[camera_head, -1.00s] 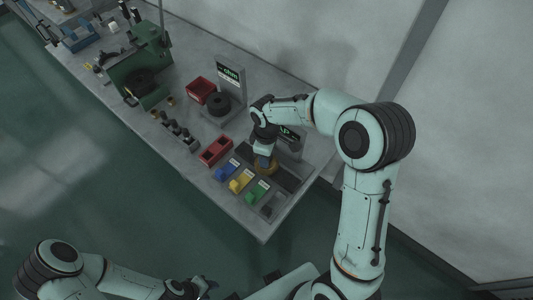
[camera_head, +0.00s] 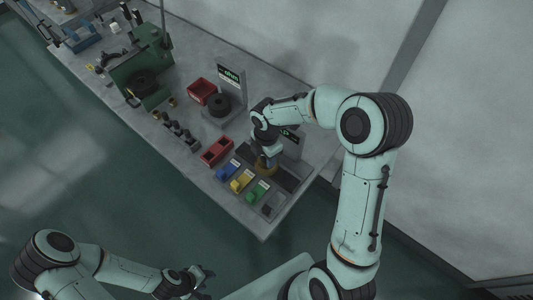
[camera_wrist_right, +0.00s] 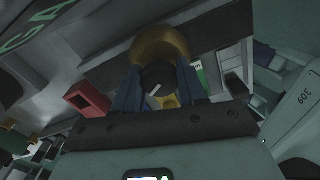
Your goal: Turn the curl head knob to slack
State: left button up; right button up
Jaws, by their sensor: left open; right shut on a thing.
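The curl head knob (camera_wrist_right: 157,74), dark with a short white mark, sits between the two blue fingers of my right gripper (camera_wrist_right: 158,88) in the right wrist view. A brass ring (camera_wrist_right: 160,42) curves around its far side. In the head view my right gripper (camera_head: 266,158) points down at the brass ring (camera_head: 266,169) on the bench's near right part and hides the knob. My left gripper (camera_head: 203,278) is open and empty, low in the picture, away from the bench (camera_head: 262,218).
Blue, yellow and green blocks (camera_head: 241,182) stand in a row near the bench's front edge. A red bin (camera_head: 217,152) is left of them. A black roll (camera_head: 220,104), another red bin (camera_head: 202,91) and a green machine (camera_head: 143,73) stand farther back.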

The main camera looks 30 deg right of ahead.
jog(key=n, duration=0.3)
jog(key=shift+w+r+p, duration=0.1)
jog(key=shift+r+p, duration=0.05)
jog(key=shift+p, duration=0.25)
pick_arm(q)
jog(key=shift+w+r, duration=1)
jog(key=shift+w, duration=0.2)
pick_arm(e)
jog(key=shift+n, duration=1.3)
jog(key=o, duration=1.1)
jog(key=shift+c, duration=0.2)
pick_arm(q)
jog(key=shift+s+f, duration=0.1)
jog(key=shift+s, duration=0.05)
pick_arm(e)
notch_tip(320, 180, up, 13)
jog(key=shift+r, duration=0.1)
pick_arm(q)
jog(key=shift+s, duration=0.1)
